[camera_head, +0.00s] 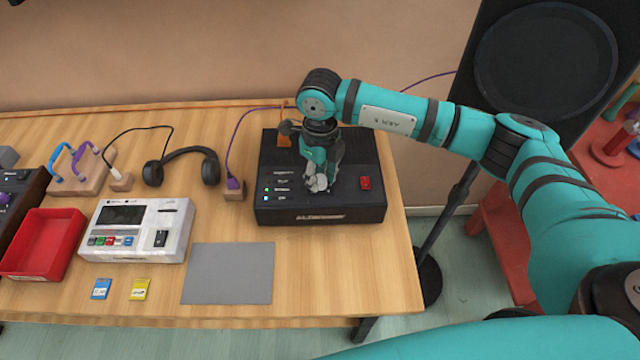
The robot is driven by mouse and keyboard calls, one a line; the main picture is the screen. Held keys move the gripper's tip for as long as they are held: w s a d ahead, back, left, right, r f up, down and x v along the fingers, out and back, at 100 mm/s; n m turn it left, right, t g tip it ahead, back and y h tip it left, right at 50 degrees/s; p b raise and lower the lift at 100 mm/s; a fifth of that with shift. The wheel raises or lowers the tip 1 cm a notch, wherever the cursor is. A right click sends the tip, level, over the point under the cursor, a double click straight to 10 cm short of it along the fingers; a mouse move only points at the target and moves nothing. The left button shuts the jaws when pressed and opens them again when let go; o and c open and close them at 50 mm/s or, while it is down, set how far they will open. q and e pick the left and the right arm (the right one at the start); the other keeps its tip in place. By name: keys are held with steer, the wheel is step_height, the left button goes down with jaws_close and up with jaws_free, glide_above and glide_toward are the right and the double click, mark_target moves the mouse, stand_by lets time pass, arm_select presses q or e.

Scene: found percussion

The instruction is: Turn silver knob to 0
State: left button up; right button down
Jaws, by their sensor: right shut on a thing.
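A black amplifier box (340,214) stands at the right end of the wooden table, with small lit indicators on the left of its top and a red switch (365,183) on the right. The silver knob (318,184) sits on top of the box, between the indicators and the red switch, and is partly hidden by my gripper. My right gripper (317,180) points down from above and is shut on the silver knob. The knob's pointer and any number scale cannot be made out. My left gripper is not in view.
A grey mat (228,273), a white device (137,230), headphones (182,165) and a red tray (42,242) lie left of the box. A purple cable plug (233,184) stands close beside it. A large black speaker (545,60) stands behind my right arm.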

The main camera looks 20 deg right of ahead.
mark_target(320, 178)
steer(key=n+b, duration=0.5)
steer(key=shift+f, duration=0.15)
steer(key=shift+r+n+b, duration=0.2)
steer(key=shift+n+b, duration=1.2)
steer(key=shift+n, duration=0.1)
steer(key=c, duration=1)
jaws_free()
step_height(320, 178, up, 12)
